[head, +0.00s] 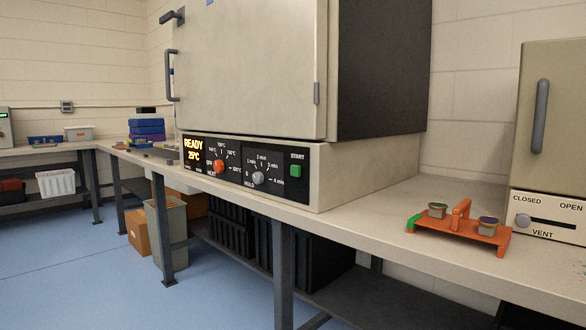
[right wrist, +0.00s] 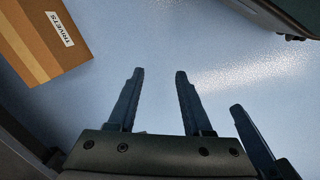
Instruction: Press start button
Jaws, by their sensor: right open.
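The green start button (head: 295,170) is on the black control panel (head: 240,180) at the front of the large oven-like machine (head: 250,70), under the label START. The display (head: 193,150) reads READY and 25°C. Left of the button are a red knob (head: 219,167) and a grey HOLD knob (head: 258,178). The machine's door looks closed. My right gripper (right wrist: 159,75) shows only in the right wrist view, open and empty above the blue floor, away from the panel.
The bench (head: 370,215) runs under the machine. An orange carrier (head: 460,235) with two small round pieces stands on it at the right, beside a cabinet (head: 555,120) with a VENT slider. Dark crates sit below. A cardboard box (right wrist: 45,40) lies below my right gripper's left side.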

